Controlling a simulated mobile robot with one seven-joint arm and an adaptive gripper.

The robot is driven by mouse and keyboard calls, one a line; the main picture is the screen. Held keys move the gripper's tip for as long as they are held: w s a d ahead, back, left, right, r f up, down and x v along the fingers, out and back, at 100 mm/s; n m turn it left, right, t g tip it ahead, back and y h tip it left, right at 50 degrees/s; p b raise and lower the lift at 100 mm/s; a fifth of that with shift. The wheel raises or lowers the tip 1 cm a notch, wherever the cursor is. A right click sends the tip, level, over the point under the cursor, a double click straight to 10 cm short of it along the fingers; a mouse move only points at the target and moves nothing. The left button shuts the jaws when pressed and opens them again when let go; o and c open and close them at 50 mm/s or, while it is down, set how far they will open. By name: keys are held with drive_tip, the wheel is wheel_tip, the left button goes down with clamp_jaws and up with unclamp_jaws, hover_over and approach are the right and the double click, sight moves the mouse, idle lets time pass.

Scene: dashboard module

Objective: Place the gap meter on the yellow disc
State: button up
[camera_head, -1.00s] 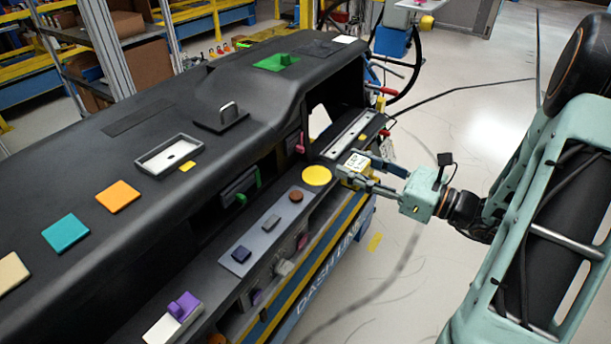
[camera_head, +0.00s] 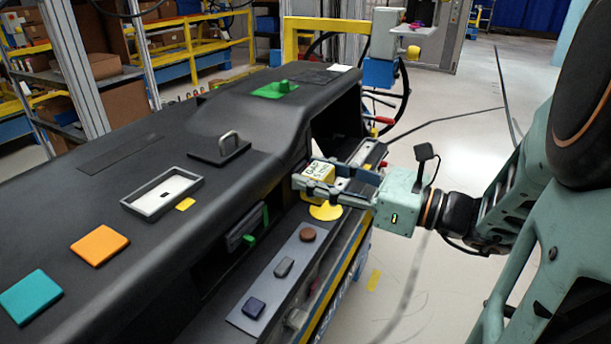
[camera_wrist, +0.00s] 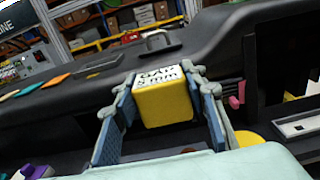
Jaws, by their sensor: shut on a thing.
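The gap meter is a yellow block with a white lettered face (camera_head: 320,171). It sits between the two fingers of my gripper (camera_head: 309,173), which is shut on it. In the wrist view the gap meter (camera_wrist: 165,104) shows its yellow side, with a blue-padded finger on each side. The yellow disc (camera_head: 326,212) lies on the ledge of the dashboard module. In the head view the gap meter and fingers are above the disc, apart from it, and partly cover its far side. In the wrist view only an edge of the disc (camera_wrist: 246,139) shows, right of the right finger.
The black dashboard top (camera_head: 150,160) rises left of my gripper. A grey strip (camera_head: 285,270) with a brown round piece (camera_head: 307,235) and small blocks lies in front of the disc. A green-handled part (camera_head: 249,240) is in the recess. Open floor lies to the right.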

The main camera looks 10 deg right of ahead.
drive_tip(key=w+d+f, duration=0.1)
drive_tip(key=w+f, duration=0.1)
drive_tip(key=w, duration=0.1)
drive_tip(key=w+d+f, duration=0.1)
drive_tip(key=w+f, duration=0.2)
drive_tip(key=w+d+f+b, duration=0.1)
drive_tip(key=w+f, duration=0.1)
drive_tip(key=w, duration=0.1)
drive_tip(key=shift+w+d+f, duration=0.25)
drive_tip(key=shift+w+d, duration=0.05)
drive_tip(key=shift+d, duration=0.1)
drive_tip(key=shift+w+d+f, duration=0.15)
drive_tip(key=shift+w+f, duration=0.25)
drive_tip(key=shift+f, duration=0.15)
drive_tip(key=shift+w+f, duration=0.1)
drive_tip(key=shift+f, duration=1.5)
drive_tip(key=shift+f+b, duration=0.15)
drive_tip(key=shift+b, duration=0.2)
drive_tip(key=o, duration=1.4)
